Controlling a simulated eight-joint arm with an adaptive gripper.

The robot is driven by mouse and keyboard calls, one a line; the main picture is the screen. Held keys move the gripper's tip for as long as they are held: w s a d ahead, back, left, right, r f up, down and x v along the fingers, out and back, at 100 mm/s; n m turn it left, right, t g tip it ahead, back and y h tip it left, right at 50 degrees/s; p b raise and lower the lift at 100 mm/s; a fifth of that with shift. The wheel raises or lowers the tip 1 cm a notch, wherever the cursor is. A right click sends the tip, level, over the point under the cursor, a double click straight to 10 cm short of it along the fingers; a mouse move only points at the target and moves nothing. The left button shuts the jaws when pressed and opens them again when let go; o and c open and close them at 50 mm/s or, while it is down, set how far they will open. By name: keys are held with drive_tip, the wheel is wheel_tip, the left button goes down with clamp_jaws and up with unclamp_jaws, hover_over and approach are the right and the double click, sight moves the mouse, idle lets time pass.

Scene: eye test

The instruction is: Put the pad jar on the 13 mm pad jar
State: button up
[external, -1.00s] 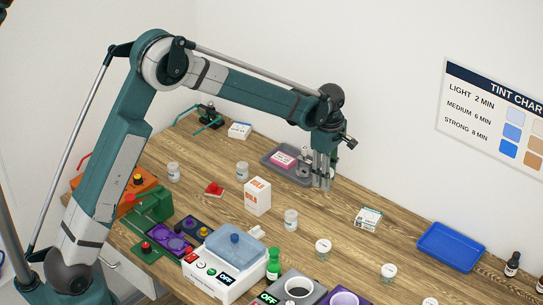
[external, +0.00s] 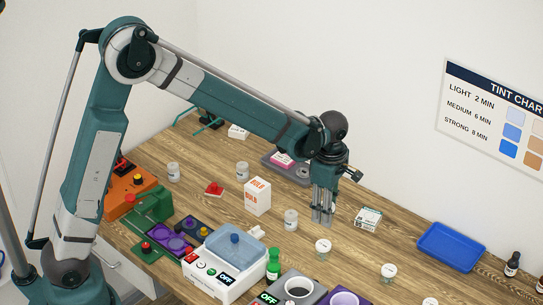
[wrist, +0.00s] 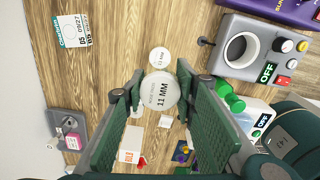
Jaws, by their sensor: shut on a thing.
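My gripper (external: 322,221) is shut on a white-lidded pad jar marked 11 MM, which shows between its fingertips in the wrist view (wrist: 160,91). In the external view the fingers hide the held jar. Beyond it in the wrist view stands a smaller-looking white-lidded jar (wrist: 160,57), its label too small to read surely. This seems to be the jar on the table in front of my gripper in the external view (external: 323,247). Another jar (external: 291,220) stands just left of my gripper. I cannot tell surely which jar is the 13 mm one.
More jars stand at front right (external: 388,272) and at back left (external: 173,171). A white and orange carton (external: 257,196) stands left of my gripper. A labelled small box (external: 368,218) lies to the right, near an empty blue tray (external: 450,247). Machines crowd the front.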

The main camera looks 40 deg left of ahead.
hover_over(324, 245)
drive_tip(key=shift+f, duration=2.95)
drive_tip(key=shift+f, duration=0.1)
drive_tip(key=shift+f, duration=1.95)
drive_tip(key=shift+f, duration=0.15)
drive_tip(key=o, duration=0.9)
drive_tip(key=shift+r, duration=6.15)
